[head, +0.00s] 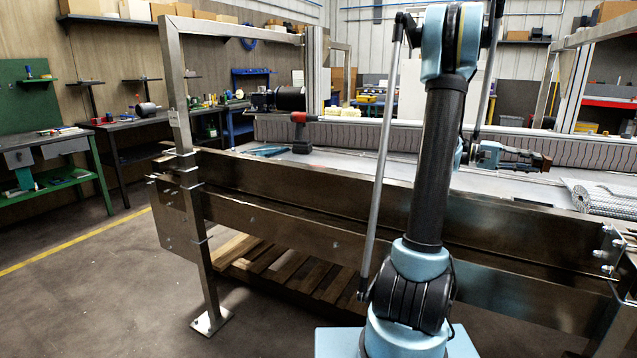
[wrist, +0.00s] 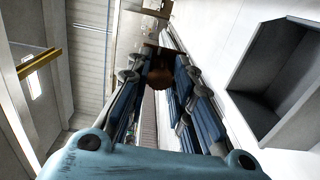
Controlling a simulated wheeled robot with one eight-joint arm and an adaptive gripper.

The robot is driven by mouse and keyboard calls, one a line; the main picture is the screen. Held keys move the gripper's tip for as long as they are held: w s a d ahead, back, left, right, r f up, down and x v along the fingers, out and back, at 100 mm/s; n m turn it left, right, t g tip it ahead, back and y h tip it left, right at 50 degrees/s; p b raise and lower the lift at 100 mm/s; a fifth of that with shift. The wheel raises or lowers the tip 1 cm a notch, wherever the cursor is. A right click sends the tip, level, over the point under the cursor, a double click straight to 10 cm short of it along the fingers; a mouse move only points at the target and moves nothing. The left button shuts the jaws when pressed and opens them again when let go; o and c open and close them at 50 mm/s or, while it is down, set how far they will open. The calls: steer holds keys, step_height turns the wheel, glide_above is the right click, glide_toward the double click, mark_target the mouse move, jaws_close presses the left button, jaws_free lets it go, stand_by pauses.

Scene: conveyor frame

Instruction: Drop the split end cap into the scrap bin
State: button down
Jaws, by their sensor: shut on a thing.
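My gripper (head: 530,160) is above the bed of the conveyor frame, right of my arm's column in the head view. In the wrist view my gripper (wrist: 172,85) has its fingers on both sides of a rusty brown piece (wrist: 170,72), seemingly the end cap. The piece shows small and dark at the fingertips in the head view (head: 543,162); its split cannot be made out. An open grey box with a dark inside, probably the scrap bin (wrist: 283,72), is right of the fingers in the wrist view, apart from them. I cannot pick it out in the head view.
The conveyor frame (head: 290,185) has long metal side rails and an upright post at left. A metal mesh roll (head: 603,198) lies at right. A wooden pallet (head: 300,275) is underneath.

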steer(key=shift+s+d+f, duration=0.1)
steer(key=shift+d+f, duration=0.05)
steer(key=shift+f, duration=0.75)
steer(key=shift+s+d+f, duration=0.15)
steer(key=shift+d+f, duration=0.05)
steer(key=shift+f, duration=0.65)
steer(key=shift+s+d+f, duration=0.1)
steer(key=shift+d+f, duration=0.05)
steer(key=shift+f, duration=0.75)
steer(key=c, duration=1.3)
jaws_free()
steer(key=shift+w+a, duration=0.1)
steer(key=v, duration=1.1)
steer(key=shift+w+a+f, duration=0.1)
steer(key=shift+w+a, duration=0.15)
steer(key=shift+a, duration=0.1)
